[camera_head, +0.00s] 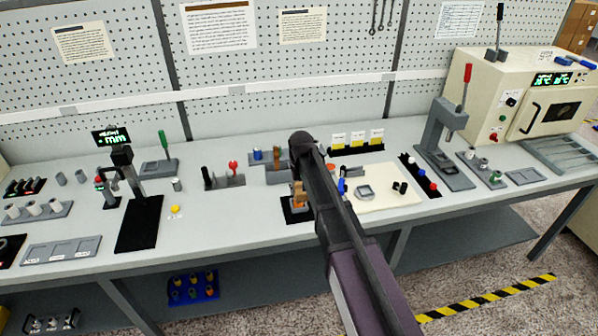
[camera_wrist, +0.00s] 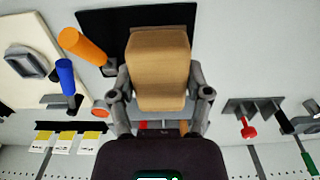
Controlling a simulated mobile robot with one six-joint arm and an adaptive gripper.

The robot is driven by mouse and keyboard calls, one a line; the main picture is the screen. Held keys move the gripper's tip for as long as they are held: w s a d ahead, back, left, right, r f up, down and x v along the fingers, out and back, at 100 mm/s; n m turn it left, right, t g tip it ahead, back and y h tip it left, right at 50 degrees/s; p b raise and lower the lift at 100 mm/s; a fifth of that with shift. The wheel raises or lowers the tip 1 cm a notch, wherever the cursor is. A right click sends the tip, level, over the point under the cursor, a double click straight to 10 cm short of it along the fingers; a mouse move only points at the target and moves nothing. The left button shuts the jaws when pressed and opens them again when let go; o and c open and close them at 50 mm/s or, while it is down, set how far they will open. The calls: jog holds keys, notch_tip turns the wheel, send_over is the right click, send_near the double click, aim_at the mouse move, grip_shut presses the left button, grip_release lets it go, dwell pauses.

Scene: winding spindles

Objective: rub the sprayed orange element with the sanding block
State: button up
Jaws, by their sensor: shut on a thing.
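My gripper (camera_wrist: 160,98) is shut on a tan sanding block (camera_wrist: 158,60), with one finger on each side. It holds the block above a black mat (camera_wrist: 200,20). In the head view my gripper (camera_head: 299,178) is over the same black mat (camera_head: 288,213), partly covered by my arm. The block hides that spot in the wrist view, so contact cannot be told.
A blue cylinder (camera_wrist: 65,76) stands close to the orange cylinder. A cream board (camera_head: 395,200) with a grey square dish (camera_head: 365,191) lies right of my arm. A grey tray (camera_head: 280,177) is behind the gripper. Bare table lies left of the mat.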

jog(key=shift+w+a+r+p, duration=0.1)
jog(key=shift+w+r+p, duration=0.1)
jog(key=shift+w+r, duration=0.25)
jog(key=shift+w+a+r+p, duration=0.1)
jog(key=shift+w+r+p, duration=0.1)
jog(key=shift+w, duration=0.4)
jog(key=shift+w+a+r+p, duration=0.1)
jog(key=shift+w+r+p, duration=0.1)
jog(key=shift+w+r, duration=0.25)
jog(key=shift+w+f, duration=0.1)
jog(key=shift+f, duration=0.15)
